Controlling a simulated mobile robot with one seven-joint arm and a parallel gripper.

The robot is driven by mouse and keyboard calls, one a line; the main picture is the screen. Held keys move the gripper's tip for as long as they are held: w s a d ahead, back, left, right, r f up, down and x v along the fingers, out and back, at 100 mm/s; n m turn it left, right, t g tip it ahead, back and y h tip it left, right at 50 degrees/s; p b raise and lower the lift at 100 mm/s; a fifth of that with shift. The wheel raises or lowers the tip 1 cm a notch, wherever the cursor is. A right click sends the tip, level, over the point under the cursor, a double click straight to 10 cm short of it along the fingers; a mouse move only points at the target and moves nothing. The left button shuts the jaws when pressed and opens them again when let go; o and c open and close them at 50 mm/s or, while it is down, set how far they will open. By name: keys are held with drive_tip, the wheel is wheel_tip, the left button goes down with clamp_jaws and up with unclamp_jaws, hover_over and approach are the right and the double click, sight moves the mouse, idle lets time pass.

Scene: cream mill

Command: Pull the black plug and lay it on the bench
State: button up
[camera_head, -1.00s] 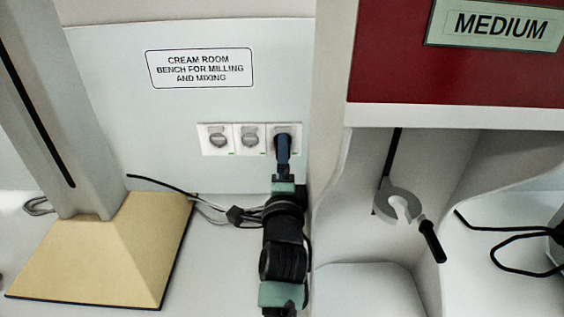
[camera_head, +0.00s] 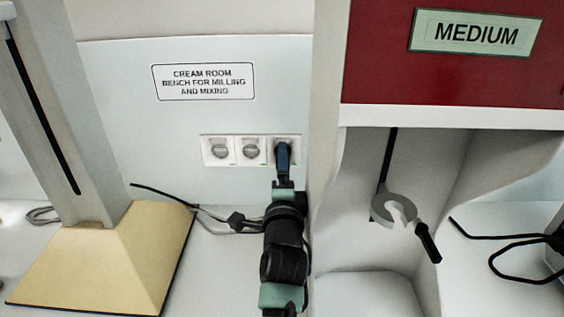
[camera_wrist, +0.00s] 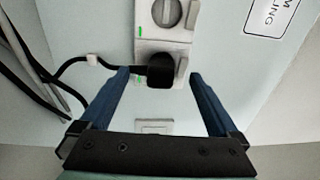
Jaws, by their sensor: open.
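The black plug (camera_wrist: 160,71) sits in a white wall socket in the wrist view. Its black cord (camera_wrist: 108,63) runs off to the left, past a small white clip. My gripper (camera_wrist: 160,75) is open, with one blue finger on each side of the plug and a gap on both sides. In the head view my gripper (camera_head: 283,152) is in front of the rightmost socket (camera_head: 285,139) of a row of three and hides the plug. The white bench (camera_head: 215,278) lies below.
A stand with a cream sloped base (camera_head: 110,262) is at left. A dark cable (camera_head: 236,222) lies behind my arm. At right, a post and a red cabinet labelled MEDIUM (camera_head: 378,60) stand close, with a grey hooked holder (camera_head: 394,207) below. Bare bench shows between base and arm.

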drive_tip(key=shift+w+a+r+t+b, duration=0.1)
drive_tip(key=shift+w+r+t+b, duration=0.2)
drive_tip(key=shift+r, duration=0.4)
idle(0.5)
clamp_jaws()
idle(0.3)
drive_tip(key=shift+s+f+p, duration=0.1)
drive_tip(key=shift+p, duration=0.25)
drive_tip(key=shift+s+f+p, duration=0.65)
drive_tip(key=shift+s+p, duration=0.3)
drive_tip(key=shift+p, duration=0.05)
drive_tip(key=shift+s+f+p, duration=0.6)
drive_tip(key=shift+s+p, duration=0.35)
drive_tip(key=shift+p, duration=0.05)
